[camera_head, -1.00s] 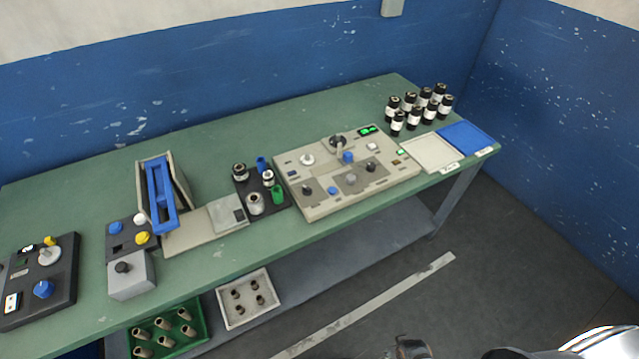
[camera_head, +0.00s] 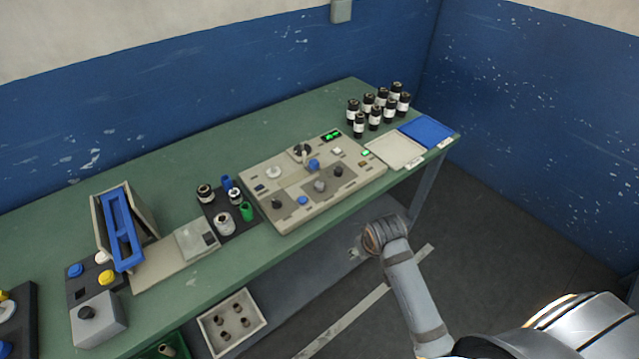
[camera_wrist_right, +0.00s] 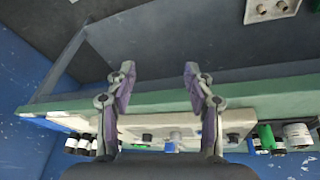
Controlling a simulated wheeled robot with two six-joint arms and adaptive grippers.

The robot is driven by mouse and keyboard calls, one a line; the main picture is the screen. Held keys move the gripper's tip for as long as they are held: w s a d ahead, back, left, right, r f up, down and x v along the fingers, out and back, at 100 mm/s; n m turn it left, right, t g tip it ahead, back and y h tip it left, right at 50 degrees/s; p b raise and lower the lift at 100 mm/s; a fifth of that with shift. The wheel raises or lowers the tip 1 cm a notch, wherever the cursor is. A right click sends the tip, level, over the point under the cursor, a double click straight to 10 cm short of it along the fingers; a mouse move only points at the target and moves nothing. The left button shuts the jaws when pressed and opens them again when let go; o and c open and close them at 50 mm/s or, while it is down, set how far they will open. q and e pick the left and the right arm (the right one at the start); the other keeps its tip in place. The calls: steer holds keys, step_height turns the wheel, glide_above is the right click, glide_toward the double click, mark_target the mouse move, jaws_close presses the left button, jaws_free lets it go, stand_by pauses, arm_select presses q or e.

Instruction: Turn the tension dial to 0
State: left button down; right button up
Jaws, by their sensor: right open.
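The beige control panel (camera_head: 262,187) lies on the green table, with several knobs on its top. I cannot read which one is the tension dial. My right gripper (camera_head: 362,249) is in front of the table edge, apart from the panel. In the right wrist view my right gripper (camera_wrist_right: 159,80) is open and empty, and the panel (camera_wrist_right: 200,122) shows beyond the table edge. My left gripper is out of view.
Left of the panel are a dark tray (camera_head: 216,208) with cups and a blue-framed device (camera_head: 124,228). To the right are several black-and-white bottles (camera_head: 375,118), a white tray (camera_head: 395,150) and a blue tray (camera_head: 428,131). The table's front edge lies between my right gripper and the panel.

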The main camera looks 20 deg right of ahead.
steer(key=w+a+r, duration=0.2)
steer(key=w+r, duration=0.2)
steer(key=w, duration=0.8)
glide_toward(320, 184)
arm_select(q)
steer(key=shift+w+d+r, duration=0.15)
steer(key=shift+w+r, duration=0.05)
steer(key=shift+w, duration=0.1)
arm_select(e)
steer(key=shift+m+t+y, duration=0.3)
steer(key=shift+t+y, duration=0.1)
steer(key=x, duration=0.8)
steer(key=shift+s+d+f, duration=0.2)
steer(key=shift+s+f, duration=0.05)
steer(key=shift+f, duration=0.15)
jaws_close()
arm_select(q)
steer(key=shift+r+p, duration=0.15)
steer(key=shift+p, duration=0.15)
